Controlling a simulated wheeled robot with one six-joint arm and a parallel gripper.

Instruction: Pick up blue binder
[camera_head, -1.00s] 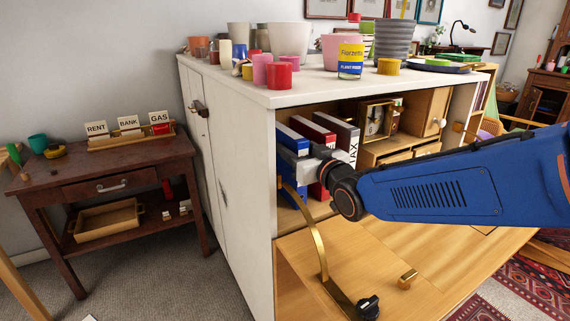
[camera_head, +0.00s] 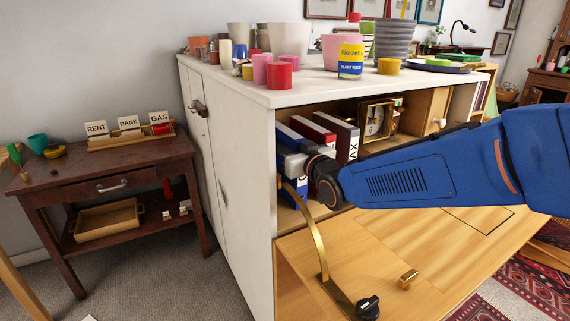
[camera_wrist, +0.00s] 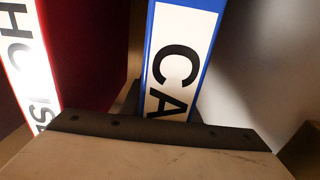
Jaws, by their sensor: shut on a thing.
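The blue binder (camera_head: 292,140) stands upright at the left end of the open cabinet compartment. Its spine with a white label reading "CA" fills the middle of the wrist view (camera_wrist: 178,60). My gripper (camera_head: 293,165) reaches in from the right and is shut on the binder's spine. In the wrist view a dark finger shows at each side of the spine, and the lower part of the label is hidden behind the gripper body.
A curved brass stay (camera_head: 318,240) rises before the compartment, above the lowered wooden flap (camera_head: 440,255). A clock (camera_head: 376,121) sits further right.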

